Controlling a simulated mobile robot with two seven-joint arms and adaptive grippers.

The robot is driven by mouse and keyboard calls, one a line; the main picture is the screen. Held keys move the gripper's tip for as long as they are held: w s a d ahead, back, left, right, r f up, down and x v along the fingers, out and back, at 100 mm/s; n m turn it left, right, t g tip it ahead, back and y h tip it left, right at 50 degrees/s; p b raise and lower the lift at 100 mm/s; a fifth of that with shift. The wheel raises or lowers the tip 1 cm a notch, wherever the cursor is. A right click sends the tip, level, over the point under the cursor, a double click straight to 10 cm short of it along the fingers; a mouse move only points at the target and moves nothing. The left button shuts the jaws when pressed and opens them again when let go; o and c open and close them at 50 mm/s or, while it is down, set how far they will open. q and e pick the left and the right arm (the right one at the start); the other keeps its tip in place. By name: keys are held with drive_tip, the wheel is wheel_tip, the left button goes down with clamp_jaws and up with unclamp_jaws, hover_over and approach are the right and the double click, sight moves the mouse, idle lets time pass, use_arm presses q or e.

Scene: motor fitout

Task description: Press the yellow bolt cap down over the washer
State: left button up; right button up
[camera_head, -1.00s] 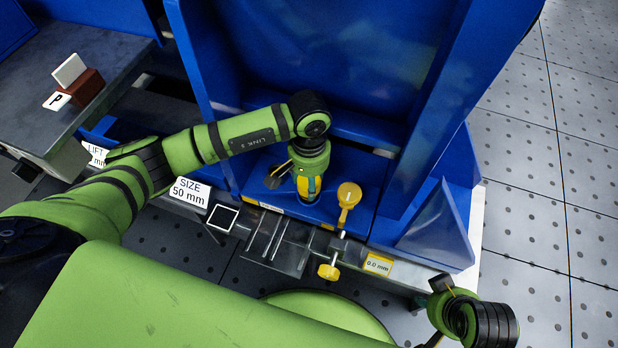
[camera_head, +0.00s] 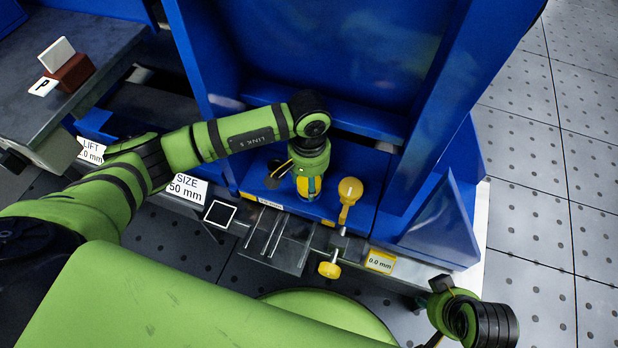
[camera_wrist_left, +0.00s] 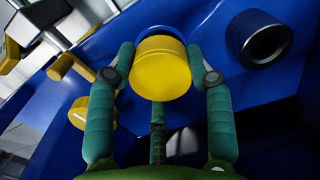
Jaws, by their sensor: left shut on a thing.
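My left gripper (camera_head: 308,192) points down at the blue ledge of the fixture in the head view. In the left wrist view its green fingers (camera_wrist_left: 160,85) are closed around the yellow bolt cap (camera_wrist_left: 161,72), a short round cylinder. A dark blue round rim (camera_wrist_left: 155,33) shows just behind the cap; I cannot tell whether the cap touches it. No washer can be made out; the cap hides what lies under it. In the head view only a little yellow shows between the fingers. My right gripper (camera_head: 440,308) hangs at the lower right, away from the fixture, its opening unclear.
A yellow ball-ended lever (camera_head: 350,190) stands right of my left gripper, with a yellow knob (camera_head: 330,270) below it. A dark ring-shaped socket (camera_wrist_left: 266,40) lies right of the cap. Tall blue walls (camera_head: 450,110) rise behind and to the right. Clear floor lies far right.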

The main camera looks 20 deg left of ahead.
use_arm(q)
drive_tip(key=shift+f, duration=0.3)
drive_tip(key=shift+r, duration=0.2)
drive_tip(key=shift+r+p, duration=0.6)
drive_tip(key=shift+r, duration=0.5)
drive_tip(key=shift+b, duration=0.8)
idle(1.1)
drive_tip(key=shift+f+b, duration=1.3)
drive_tip(key=shift+b, duration=0.05)
drive_tip(key=o, duration=1)
drive_tip(key=shift+r, duration=0.15)
wheel_tip(320, 180, up, 7)
drive_tip(key=shift+w+r, duration=0.1)
drive_tip(key=shift+r, duration=0.05)
